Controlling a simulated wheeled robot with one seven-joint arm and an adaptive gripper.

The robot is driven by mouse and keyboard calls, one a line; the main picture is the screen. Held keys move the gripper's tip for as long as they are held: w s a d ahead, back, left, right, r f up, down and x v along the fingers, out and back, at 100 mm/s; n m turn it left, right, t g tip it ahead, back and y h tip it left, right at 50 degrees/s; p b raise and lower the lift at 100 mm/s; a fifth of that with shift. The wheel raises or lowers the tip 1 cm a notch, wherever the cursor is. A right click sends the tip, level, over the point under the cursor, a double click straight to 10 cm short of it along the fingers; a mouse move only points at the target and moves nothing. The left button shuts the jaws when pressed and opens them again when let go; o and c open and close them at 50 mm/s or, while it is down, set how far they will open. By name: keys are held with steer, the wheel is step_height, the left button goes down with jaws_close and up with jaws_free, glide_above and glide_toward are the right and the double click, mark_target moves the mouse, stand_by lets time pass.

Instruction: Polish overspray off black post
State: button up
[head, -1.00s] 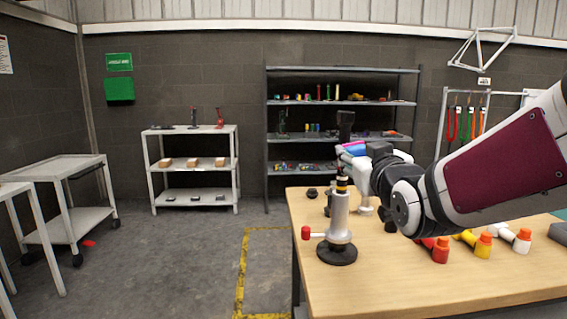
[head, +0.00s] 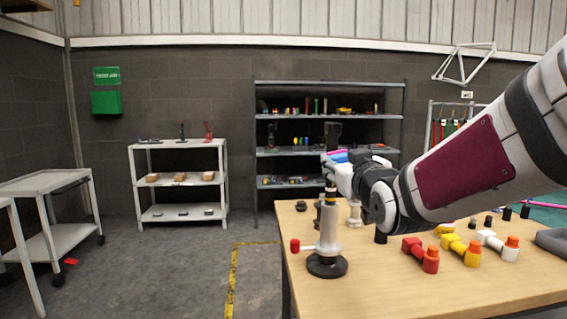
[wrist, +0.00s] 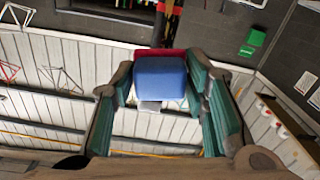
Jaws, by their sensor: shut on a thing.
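A silver clamp stand (head: 327,225) with a red-knobbed side handle and round black base stands upright near the table's left edge. A dark post (head: 333,133) shows above it; its middle is hidden by my gripper. My gripper (head: 340,172) is at the post's height, just above the stand's top. In the wrist view my gripper (wrist: 165,85) is shut on a blue pad (wrist: 160,75) with a dark red edge. The pad also shows in the head view (head: 336,157), blue and magenta. I cannot tell whether the pad touches the post.
A grey shelf rack (head: 329,84) and a white cart (head: 181,143) stand behind.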

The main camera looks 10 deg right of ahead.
steer(key=shift+w+b, duration=0.45)
steer(key=shift+w, duration=0.6)
steer(key=shift+s+f+b, duration=0.15)
steer(key=shift+f+b, duration=1.8)
steer(key=shift+b, duration=0.2)
step_height(320, 180, down, 4)
steer(key=b, duration=0.4)
steer(key=shift+r, duration=0.25)
steer(key=shift+b, duration=0.4)
step_height(320, 180, up, 8)
steer(key=p, duration=0.4)
glide_above(332, 188)
steer(key=s, duration=0.4)
steer(key=shift+w+f, duration=0.2)
steer(key=shift+w, duration=0.05)
steer(key=shift+b, duration=0.3)
